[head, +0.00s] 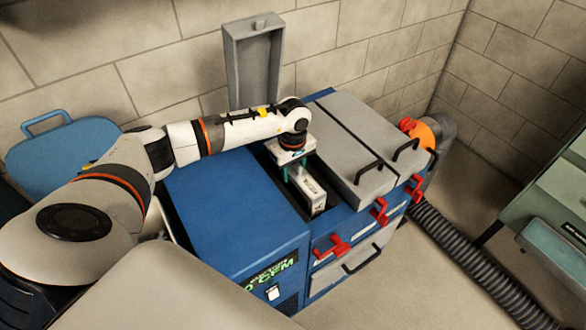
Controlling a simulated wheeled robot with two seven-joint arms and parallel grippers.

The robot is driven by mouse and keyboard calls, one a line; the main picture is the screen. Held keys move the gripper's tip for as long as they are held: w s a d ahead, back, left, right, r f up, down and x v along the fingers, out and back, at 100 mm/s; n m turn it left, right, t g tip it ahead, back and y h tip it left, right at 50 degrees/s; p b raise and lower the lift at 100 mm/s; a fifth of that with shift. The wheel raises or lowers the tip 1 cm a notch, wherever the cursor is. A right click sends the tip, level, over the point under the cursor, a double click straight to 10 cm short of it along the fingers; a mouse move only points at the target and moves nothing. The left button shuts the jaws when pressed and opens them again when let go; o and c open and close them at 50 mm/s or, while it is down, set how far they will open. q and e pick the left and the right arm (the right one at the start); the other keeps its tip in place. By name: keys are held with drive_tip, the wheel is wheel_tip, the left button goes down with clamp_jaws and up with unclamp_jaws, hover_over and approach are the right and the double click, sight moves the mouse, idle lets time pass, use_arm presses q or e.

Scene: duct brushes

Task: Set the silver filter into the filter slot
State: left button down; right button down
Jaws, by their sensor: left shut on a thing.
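My left gripper (302,178) reaches in from the left and points down over the open compartment of the blue machine (225,195). It is shut on the silver filter (312,198), a pale block with a small dark label. The filter is at the opening of the filter slot, between the machine's blue top and the closed grey lids. Its lower part is hidden by the machine's front edge, so I cannot tell how deep it sits. My right gripper is not in view.
A grey lid (253,62) stands open behind the slot. Closed grey lids (350,150) with black handles lie to the right. Red latches (380,211) stick out in front. A ribbed black hose (470,262) runs right. A blue case (62,157) is at the left.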

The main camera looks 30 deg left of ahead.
use_arm(q)
wheel_tip(320, 180, down, 4)
drive_tip(key=b, duration=0.3)
drive_tip(key=shift+s+d+f, duration=0.1)
drive_tip(key=shift+s+f, duration=0.05)
drive_tip(key=shift+f, duration=0.05)
idle(0.4)
